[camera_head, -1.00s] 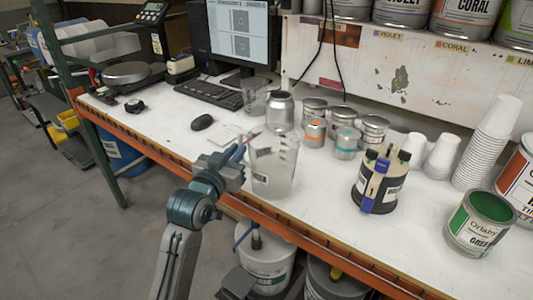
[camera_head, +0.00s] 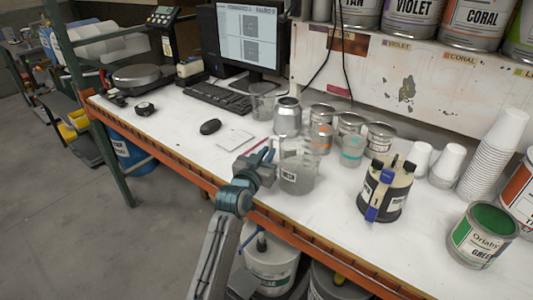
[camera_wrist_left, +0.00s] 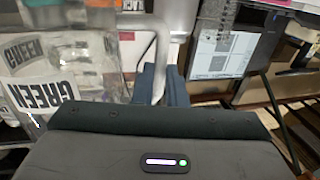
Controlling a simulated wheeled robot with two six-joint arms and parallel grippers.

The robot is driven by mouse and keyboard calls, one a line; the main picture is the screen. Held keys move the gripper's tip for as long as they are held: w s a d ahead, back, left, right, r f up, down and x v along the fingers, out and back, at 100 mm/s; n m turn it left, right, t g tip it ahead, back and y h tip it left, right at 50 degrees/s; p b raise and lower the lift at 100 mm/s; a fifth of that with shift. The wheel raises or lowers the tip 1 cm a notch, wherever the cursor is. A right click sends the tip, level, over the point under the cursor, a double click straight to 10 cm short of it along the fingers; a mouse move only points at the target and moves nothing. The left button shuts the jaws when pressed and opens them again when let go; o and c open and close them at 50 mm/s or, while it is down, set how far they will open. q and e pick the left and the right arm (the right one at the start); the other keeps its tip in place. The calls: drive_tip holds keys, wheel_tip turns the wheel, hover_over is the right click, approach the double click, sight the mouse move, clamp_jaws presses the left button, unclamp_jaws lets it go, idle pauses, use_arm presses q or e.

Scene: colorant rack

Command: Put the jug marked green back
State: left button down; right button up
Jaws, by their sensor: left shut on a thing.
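The jug marked green (camera_head: 300,178) is a clear jug with a handle, roughly upright over the front part of the white bench. The wrist view shows its GREEN label large on the jug wall (camera_wrist_left: 38,90) at the left. My left gripper (camera_head: 268,155) is shut on the jug at its handle side, left of the body. Its blue-grey fingers (camera_wrist_left: 163,84) also show in the wrist view. I cannot tell whether the jug's base touches the bench. My right gripper is not in view.
A metal can (camera_head: 288,117) and several small tins (camera_head: 348,125) stand behind the jug. A black and cream container (camera_head: 385,192) stands right of it. A green paint can (camera_head: 482,238) and stacked white cups (camera_head: 492,155) are farther right. The bench between jug and container is clear.

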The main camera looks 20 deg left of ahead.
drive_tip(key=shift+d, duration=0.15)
use_arm(q)
drive_tip(key=shift+f, duration=0.1)
drive_tip(key=c, duration=1.5)
unclamp_jaws()
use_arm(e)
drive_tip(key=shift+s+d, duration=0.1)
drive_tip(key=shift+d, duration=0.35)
use_arm(q)
drive_tip(key=shift+r, duration=0.2)
drive_tip(key=s, duration=0.4)
drive_tip(key=s+a+b, duration=0.1)
drive_tip(key=s, duration=0.3)
drive_tip(key=s+b, duration=0.1)
drive_tip(key=s, duration=0.3)
drive_tip(key=shift+a+f, duration=0.1)
drive_tip(key=shift+a, duration=0.05)
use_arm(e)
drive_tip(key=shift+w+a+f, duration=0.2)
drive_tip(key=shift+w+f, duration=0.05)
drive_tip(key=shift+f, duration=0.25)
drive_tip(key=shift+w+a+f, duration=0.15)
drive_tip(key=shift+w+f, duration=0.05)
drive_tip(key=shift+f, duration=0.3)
